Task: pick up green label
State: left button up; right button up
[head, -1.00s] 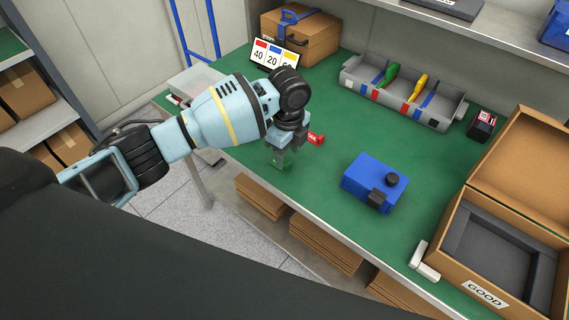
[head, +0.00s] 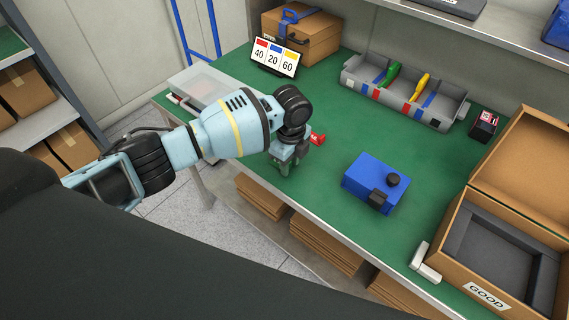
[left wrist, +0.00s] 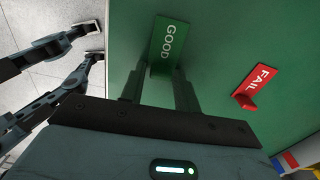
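The green label, marked GOOD (left wrist: 166,42), lies on the green table top near the table's front edge, with a small upright tab at its near end. In the left wrist view my left gripper (left wrist: 160,80) has its two fingers apart, one on each side of that tab. I cannot tell whether they touch it. In the head view my left gripper (head: 284,166) is low at the table, and it mostly hides the green label.
A red FAIL label (left wrist: 258,82) lies to the right of the green one; it also shows in the head view (head: 318,139). A blue box (head: 370,180), a grey parts tray (head: 440,118) and an open carton marked GOOD (head: 486,296) stand farther right.

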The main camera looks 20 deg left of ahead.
pick_arm(q)
jog(key=c, duration=0.4)
